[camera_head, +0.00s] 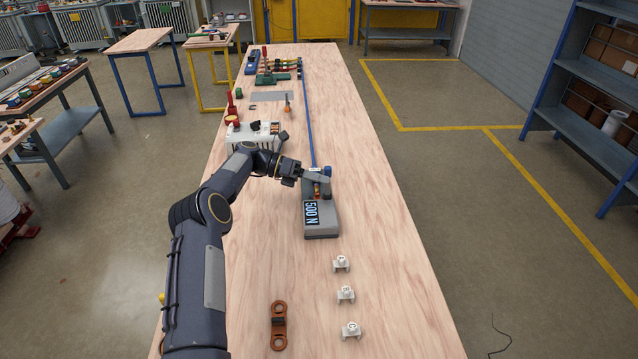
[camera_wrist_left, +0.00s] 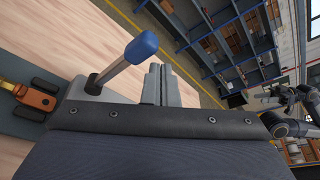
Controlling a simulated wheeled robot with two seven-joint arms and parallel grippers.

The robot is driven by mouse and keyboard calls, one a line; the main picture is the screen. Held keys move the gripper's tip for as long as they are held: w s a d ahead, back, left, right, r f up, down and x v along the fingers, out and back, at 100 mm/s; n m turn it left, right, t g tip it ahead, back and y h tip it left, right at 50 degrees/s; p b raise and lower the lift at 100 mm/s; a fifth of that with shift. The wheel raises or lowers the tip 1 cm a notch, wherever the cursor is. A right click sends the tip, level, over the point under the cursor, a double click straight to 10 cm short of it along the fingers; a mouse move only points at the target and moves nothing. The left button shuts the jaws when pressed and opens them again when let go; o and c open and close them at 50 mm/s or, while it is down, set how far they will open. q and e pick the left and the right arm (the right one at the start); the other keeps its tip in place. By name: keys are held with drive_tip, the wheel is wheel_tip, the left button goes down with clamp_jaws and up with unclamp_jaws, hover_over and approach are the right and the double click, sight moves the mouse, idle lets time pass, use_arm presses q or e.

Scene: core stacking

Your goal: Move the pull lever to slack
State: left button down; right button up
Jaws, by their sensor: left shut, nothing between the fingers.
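The pull lever shows best in the left wrist view as a grey rod with a blue knob (camera_wrist_left: 141,47), rising at a tilt from a grey base. In the head view its blue knob (camera_head: 328,171) is at the far end of the grey tester (camera_head: 322,234) marked 500 N. My left gripper (camera_head: 324,179) is over the tester's far end, close to the knob. Its fingers (camera_wrist_left: 161,84) are shut and empty beside the lever; I cannot tell whether they touch it. An orange fitting (camera_wrist_left: 36,98) lies by the lever.
A blue rail (camera_head: 308,120) runs away from the tester. A white and black unit (camera_head: 252,132) stands left of it. The table (camera_head: 385,230) right of the tester is clear.

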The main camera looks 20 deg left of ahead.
use_arm(q)
drive_tip(key=shift+w+a+r, duration=0.2)
drive_tip(key=shift+w+a, duration=0.05)
drive_tip(key=shift+w, duration=0.25)
drive_tip(key=shift+w+a+r, duration=0.1)
drive_tip(key=shift+r, duration=0.15)
drive_tip(key=s+d+r+b, duration=0.2)
drive_tip(key=s+r, duration=0.4)
drive_tip(key=s+d+r+b, duration=0.3)
drive_tip(key=s+r, duration=0.3)
drive_tip(key=s, duration=0.1)
drive_tip(key=shift+s+d+r, duration=0.2)
drive_tip(key=shift+d, duration=0.1)
drive_tip(key=shift+f, duration=0.1)
idle(0.7)
